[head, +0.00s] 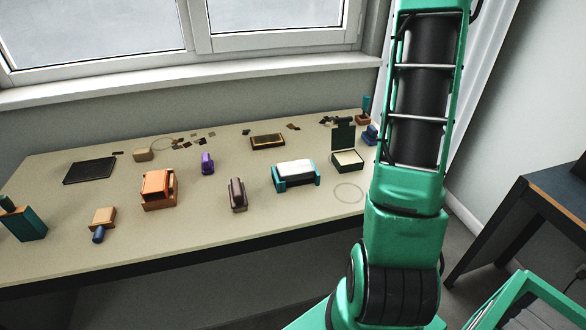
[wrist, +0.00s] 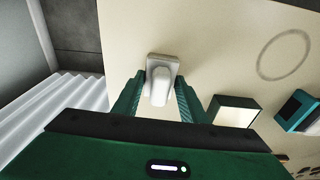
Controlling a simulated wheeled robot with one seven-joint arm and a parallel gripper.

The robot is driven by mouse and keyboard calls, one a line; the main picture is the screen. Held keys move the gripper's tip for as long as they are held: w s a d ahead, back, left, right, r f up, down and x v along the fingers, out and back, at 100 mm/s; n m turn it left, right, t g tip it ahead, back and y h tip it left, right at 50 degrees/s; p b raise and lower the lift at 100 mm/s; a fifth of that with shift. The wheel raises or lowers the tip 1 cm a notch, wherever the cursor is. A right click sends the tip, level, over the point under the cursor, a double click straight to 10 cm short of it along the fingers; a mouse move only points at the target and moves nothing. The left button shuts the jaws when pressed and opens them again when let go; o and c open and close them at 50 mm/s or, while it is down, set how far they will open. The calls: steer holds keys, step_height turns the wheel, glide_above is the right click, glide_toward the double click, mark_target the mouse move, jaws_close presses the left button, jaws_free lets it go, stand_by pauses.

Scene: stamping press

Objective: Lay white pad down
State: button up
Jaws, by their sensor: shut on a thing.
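My gripper (wrist: 160,92) shows in the wrist view with its two green fingers shut on the white pad (wrist: 159,87). It has a rounded white grip between the fingers and a flat, pale grey-white plate at the far end. The pad is over the beige table (wrist: 207,40); I cannot tell whether it touches the table. In the head view my arm rises at the right, and the gripper and pad are hidden from sight.
A thin ring mark (head: 348,193) lies on the table, also in the wrist view (wrist: 284,55). An open green box with a cream inside (head: 347,160) and a teal holder with a white top (head: 295,171) stand nearby. An orange block (head: 158,187) and several small items lie leftward.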

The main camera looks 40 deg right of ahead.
steer(key=o, duration=1.1)
steer(key=r, duration=0.7)
steer(key=s+r, duration=0.1)
steer(key=r, duration=0.2)
steer(key=shift+a+r, duration=0.25)
steer(key=shift+r, duration=0.05)
steer(key=shift+a, duration=0.1)
steer(key=a+r, duration=0.3)
steer(key=a, duration=0.8)
steer(key=s+a, duration=0.3)
steer(key=a, duration=0.3)
steer(key=s+a+m+g, duration=0.1)
steer(key=s+a, duration=0.3)
steer(key=a, duration=0.3)
steer(key=s+a+m, duration=0.1)
steer(key=s+a, duration=0.3)
steer(key=a, duration=0.3)
steer(key=shift+f+y, duration=0.35)
steer(key=shift+y, duration=0.05)
